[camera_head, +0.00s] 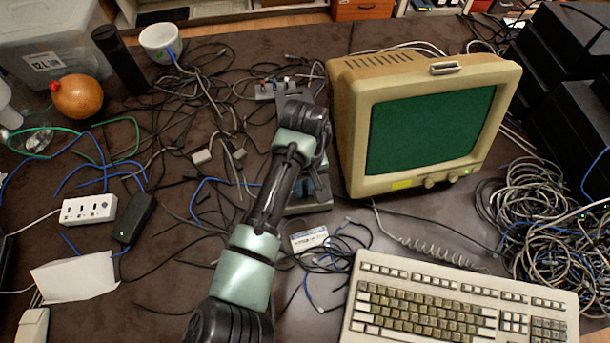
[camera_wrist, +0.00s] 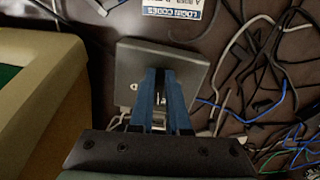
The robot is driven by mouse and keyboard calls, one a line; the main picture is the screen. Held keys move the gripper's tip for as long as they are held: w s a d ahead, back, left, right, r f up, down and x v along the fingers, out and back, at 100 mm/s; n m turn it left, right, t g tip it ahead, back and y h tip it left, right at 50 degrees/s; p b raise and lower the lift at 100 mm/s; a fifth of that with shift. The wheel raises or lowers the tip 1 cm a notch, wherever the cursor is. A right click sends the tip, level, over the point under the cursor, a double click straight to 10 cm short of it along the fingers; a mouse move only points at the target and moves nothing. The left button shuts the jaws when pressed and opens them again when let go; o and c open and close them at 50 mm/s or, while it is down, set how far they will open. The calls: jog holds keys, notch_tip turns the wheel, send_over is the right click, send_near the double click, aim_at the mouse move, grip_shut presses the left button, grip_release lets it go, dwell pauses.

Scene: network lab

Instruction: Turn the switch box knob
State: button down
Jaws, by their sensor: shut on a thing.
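The switch box is a grey, flat-topped box on the desk, left of the monitor. In the head view its lower edge (camera_head: 308,208) shows below my arm, which covers most of it. In the wrist view its top face (camera_wrist: 128,65) is plainer, on both sides of my fingers. My gripper (camera_wrist: 161,76) has blue fingers close together over the middle of the box, shut on its knob. The knob is mostly hidden between and behind the fingers, so its angle cannot be told. In the head view the gripper is largely hidden by my wrist.
A beige monitor (camera_head: 348,135) stands close on the right. A keyboard (camera_head: 430,312) lies in front, and a printed card (camera_head: 309,238) lies near the box. Loose cables (camera_head: 545,225) cover much of the desk. A white power strip (camera_head: 88,209) is at left.

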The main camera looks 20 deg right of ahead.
jog(key=m+p, duration=0.2)
jog(key=shift+r+p, duration=0.25)
jog(key=shift+p, duration=0.15)
jog(key=m, duration=0.1)
jog(key=m+p, duration=0.1)
jog(key=m, duration=0.1)
jog(key=shift+w+a+f+m, duration=0.15)
jog(key=shift+a+m, duration=0.15)
jog(key=m, duration=0.1)
jog(key=m+p, duration=0.1)
jog(key=m, duration=0.2)
jog(key=shift+w+a+p, duration=0.15)
jog(key=shift+w+p, duration=0.1)
jog(key=shift+p, duration=0.05)
jog(key=shift+w+m, duration=0.15)
jog(key=shift+m, duration=0.85)
jog(key=shift+w+m, duration=0.1)
jog(key=shift+m, duration=0.9)
jog(key=c, duration=0.9)
grip_release()
jog(key=shift+a, duration=0.1)
notch_tip(320, 180, up, 13)
jog(key=shift+f, duration=0.1)
